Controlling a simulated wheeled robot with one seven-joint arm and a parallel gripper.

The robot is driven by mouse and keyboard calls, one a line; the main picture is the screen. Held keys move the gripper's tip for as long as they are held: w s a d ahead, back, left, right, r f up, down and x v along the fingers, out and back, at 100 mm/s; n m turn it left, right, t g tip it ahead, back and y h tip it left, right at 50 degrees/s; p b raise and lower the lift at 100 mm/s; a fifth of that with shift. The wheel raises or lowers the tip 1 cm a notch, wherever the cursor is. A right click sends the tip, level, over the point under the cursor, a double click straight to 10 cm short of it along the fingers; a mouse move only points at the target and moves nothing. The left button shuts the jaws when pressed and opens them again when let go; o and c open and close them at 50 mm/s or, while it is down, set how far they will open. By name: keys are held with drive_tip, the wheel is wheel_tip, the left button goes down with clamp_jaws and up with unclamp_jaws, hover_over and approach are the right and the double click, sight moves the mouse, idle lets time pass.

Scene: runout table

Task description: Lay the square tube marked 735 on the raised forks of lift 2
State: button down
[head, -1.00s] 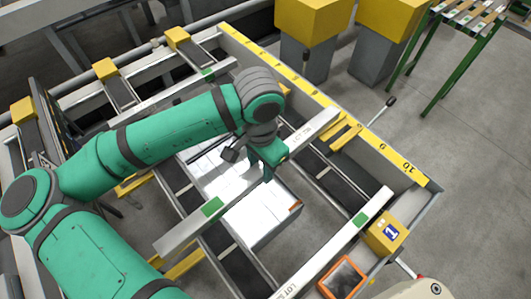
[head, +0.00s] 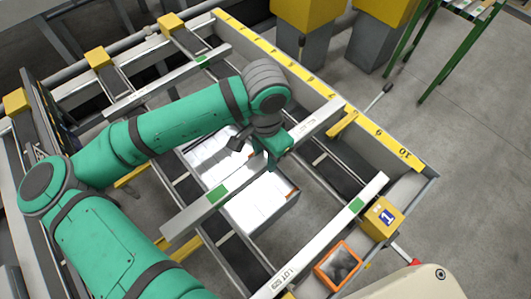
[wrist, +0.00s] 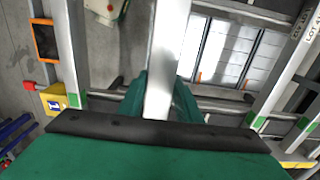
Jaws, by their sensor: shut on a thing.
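My gripper (head: 273,158) is shut on a long pale square tube (head: 185,218) around its middle; the wrist view shows the fingers (wrist: 160,97) on either side of the tube (wrist: 168,45). The tube has a green patch and dark lettering too small to read. It lies slantwise over the table, its far end near a yellow bar (head: 340,125) at the scale rail; whether they touch I cannot tell. Another yellow bar (head: 182,255) shows below its near end. A yellow block (head: 383,217) bears a blue label that looks like 1. I cannot make out a label 2.
A second tube (head: 325,240) marked LOT lies to the right, and another (head: 165,80) at upper left. White-topped boxes (head: 262,200) stand under the held tube. An orange-rimmed bin (head: 338,265) is at the front right. A yellow numbered rail (head: 385,140) edges the table.

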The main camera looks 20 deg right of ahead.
wheel_tip(320, 180, down, 8)
idle(0.9)
drive_tip(key=shift+w, duration=0.1)
drive_tip(key=c, duration=1.2)
unclamp_jaws()
wheel_tip(320, 180, up, 11)
drive_tip(key=shift+f, duration=0.1)
